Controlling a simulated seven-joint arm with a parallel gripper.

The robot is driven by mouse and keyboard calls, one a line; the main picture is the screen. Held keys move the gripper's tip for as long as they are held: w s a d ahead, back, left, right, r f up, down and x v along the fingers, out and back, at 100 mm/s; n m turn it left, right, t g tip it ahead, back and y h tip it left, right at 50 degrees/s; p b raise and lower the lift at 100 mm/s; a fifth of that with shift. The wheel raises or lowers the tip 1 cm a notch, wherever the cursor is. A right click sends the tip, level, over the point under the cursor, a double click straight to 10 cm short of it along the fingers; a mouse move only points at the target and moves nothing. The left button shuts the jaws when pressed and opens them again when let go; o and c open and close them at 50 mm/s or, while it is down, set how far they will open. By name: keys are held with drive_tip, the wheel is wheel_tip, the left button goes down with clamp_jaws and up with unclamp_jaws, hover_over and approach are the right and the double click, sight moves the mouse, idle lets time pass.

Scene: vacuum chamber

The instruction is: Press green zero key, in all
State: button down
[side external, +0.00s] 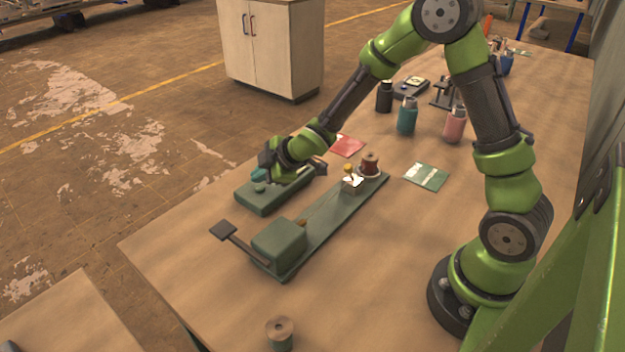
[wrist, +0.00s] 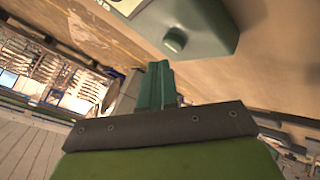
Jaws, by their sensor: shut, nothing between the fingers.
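In the wrist view the fingertips (wrist: 159,66) point toward the key with a small gap showing. My wrist hides part of the box in the side view.
A long green bench device (side external: 325,222) with a block and a dark plate lies in front of the box. The front table is mostly clear.

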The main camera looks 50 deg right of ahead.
sight(263, 188)
drive_tip(key=shift+f, duration=0.15)
drive_tip(key=shift+f, duration=0.3)
drive_tip(key=shift+f, duration=0.4)
idle(1.1)
drive_tip(key=shift+r, duration=0.85)
drive_tip(key=shift+r, duration=2.5)
